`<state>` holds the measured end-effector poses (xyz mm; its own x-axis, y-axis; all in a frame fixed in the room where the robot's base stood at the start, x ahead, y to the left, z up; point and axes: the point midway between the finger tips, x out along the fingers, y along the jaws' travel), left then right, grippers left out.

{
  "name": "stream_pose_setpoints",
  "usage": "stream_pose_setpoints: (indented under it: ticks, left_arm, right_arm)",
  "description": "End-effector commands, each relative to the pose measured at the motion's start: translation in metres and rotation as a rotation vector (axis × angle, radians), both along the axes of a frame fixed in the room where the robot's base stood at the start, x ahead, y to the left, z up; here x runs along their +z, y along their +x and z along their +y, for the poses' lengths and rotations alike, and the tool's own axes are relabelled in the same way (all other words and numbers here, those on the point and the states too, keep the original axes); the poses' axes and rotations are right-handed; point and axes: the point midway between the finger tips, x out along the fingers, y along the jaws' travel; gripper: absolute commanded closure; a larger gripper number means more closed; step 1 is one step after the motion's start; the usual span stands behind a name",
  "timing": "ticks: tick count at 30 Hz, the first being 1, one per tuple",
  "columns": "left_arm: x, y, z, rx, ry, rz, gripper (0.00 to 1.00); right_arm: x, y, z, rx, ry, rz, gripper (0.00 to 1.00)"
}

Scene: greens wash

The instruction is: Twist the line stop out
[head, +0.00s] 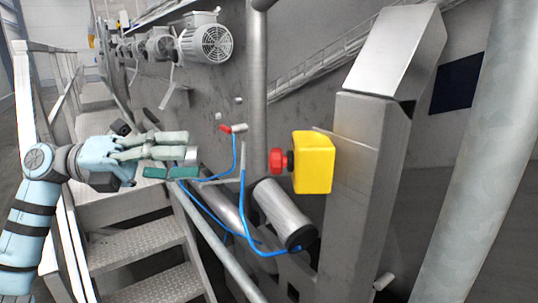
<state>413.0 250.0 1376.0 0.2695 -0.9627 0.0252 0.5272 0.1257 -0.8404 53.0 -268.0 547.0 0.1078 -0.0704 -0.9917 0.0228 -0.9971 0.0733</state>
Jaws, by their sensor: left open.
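The line stop is a red mushroom button (279,161) on the left face of a yellow box (313,162). The box is fixed to a grey metal post (366,190). My left gripper (188,164) is open and points right toward the button, with a clear gap between its fingertips and the button. Nothing shows between its fingers. My right gripper is not in view.
A small valve with a red handle (233,128) and blue hoses (243,195) lie between my left gripper and the button. A metal cylinder (283,211) sits below the box. Metal steps (140,244) and a handrail (62,95) stand at the left.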

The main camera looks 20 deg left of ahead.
Motion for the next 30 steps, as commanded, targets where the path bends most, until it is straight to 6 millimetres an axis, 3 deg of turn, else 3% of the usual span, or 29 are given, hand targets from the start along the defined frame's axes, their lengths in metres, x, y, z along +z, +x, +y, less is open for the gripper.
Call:
stream_pose_setpoints:
  ticks: [5,15,21,28,30]
  left_arm:
    - [0.002,0.001,-0.028,-0.009,0.037,-0.015,0.46]
    - [0.004,0.026,-0.118,-0.01,0.027,-0.013,0.46]
    - [0.001,0.033,-0.137,-0.007,0.03,-0.011,0.46]
    - [-0.001,0.033,-0.139,-0.005,0.03,-0.011,0.46]
    - [-0.001,0.033,-0.139,-0.005,0.03,-0.011,0.54]
  right_arm:
    - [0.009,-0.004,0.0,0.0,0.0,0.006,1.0]
    - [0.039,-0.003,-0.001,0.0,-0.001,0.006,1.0]
    - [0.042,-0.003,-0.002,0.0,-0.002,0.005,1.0]
    - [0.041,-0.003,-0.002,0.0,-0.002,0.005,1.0]
    - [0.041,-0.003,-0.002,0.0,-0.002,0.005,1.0]
